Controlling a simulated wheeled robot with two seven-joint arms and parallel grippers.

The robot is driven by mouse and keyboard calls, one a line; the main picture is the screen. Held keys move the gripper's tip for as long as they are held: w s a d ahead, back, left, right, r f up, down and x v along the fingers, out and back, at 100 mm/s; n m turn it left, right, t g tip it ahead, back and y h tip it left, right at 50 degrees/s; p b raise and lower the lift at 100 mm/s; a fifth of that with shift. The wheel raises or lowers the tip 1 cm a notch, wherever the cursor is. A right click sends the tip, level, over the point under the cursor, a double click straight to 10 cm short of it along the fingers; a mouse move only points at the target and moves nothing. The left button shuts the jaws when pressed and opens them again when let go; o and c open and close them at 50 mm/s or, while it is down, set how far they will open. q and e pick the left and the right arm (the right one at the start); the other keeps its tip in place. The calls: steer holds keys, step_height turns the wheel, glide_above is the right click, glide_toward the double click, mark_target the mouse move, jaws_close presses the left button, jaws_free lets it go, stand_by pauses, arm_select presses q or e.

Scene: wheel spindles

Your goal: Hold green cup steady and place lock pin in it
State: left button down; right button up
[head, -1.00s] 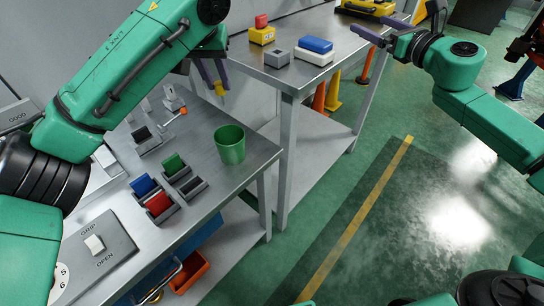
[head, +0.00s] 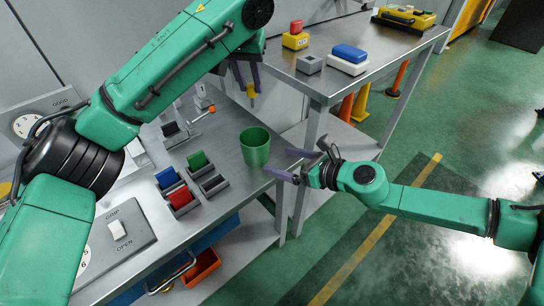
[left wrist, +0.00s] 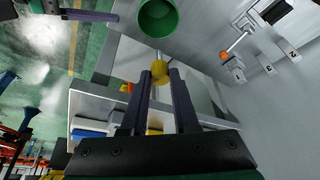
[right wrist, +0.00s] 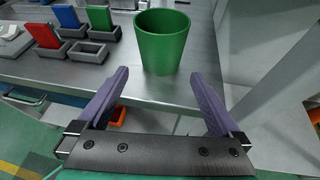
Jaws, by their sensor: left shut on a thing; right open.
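The green cup (head: 255,148) stands upright near the right edge of the metal workbench. It also shows in the left wrist view (left wrist: 152,20) and the right wrist view (right wrist: 161,45). My left gripper (head: 247,88) is shut on the yellow lock pin (head: 251,90), held above and behind the cup. The pin's yellow head (left wrist: 159,70) shows between the fingertips in the left wrist view. My right gripper (head: 290,163) is open at the bench edge, right of the cup. Its fingers (right wrist: 162,85) point at the cup from either side, apart from it.
Holders with blue (head: 167,178), red (head: 180,197) and green (head: 197,160) blocks stand left of the cup. A grip/open switch panel (head: 117,237) lies at front left. A second table (head: 318,85) behind carries a yellow box (head: 295,40) and a blue-and-white block (head: 348,58).

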mark_target(266, 156)
arm_select(q)
steer(key=shift+w, duration=0.1)
arm_select(e)
steer(key=x, duration=0.8)
steer(key=shift+w+a+f, duration=0.2)
steer(key=shift+w, duration=0.1)
steer(key=c, duration=1)
arm_select(q)
step_height(266, 156, down, 12)
steer(key=shift+f, duration=0.25)
steer(key=c, duration=0.6)
jaws_free()
steer(key=v, duration=1.2)
